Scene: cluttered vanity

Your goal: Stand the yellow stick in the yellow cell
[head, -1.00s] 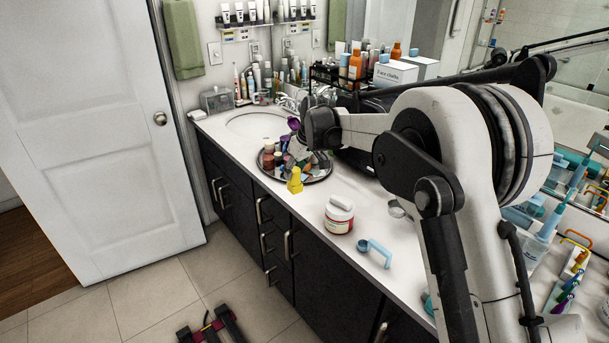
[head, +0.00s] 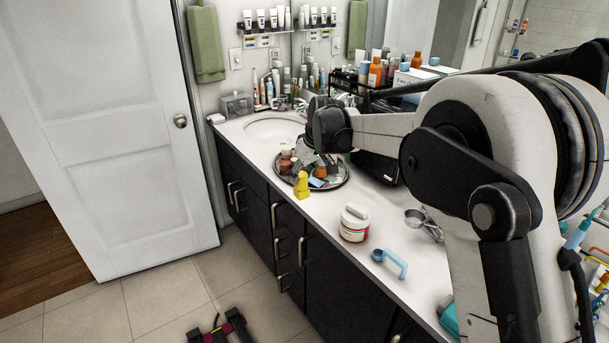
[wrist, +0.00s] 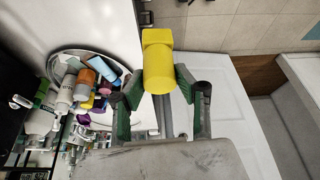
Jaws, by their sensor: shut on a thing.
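The yellow stick (head: 302,186) is a short, thick piece with a narrower top, at the front left rim of the round tray in the head view. In the wrist view the yellow stick (wrist: 158,65) sits between the green-padded fingertips of my gripper (wrist: 157,90), which is shut on it. My gripper (head: 309,158) points down at the tray in the head view, its fingers partly hidden. I cannot tell whether the stick touches the counter. I cannot make out a yellow cell; my arm covers much of the right side.
The round tray (head: 338,184) holds several small bottles and tubes close to my gripper. A red-and-white jar (head: 354,224), a blue-handled scoop (head: 392,262) and metal scoops (head: 416,217) stand along the counter. The sink (head: 272,128) is behind left. Some counter (head: 325,212) before the jar is bare.

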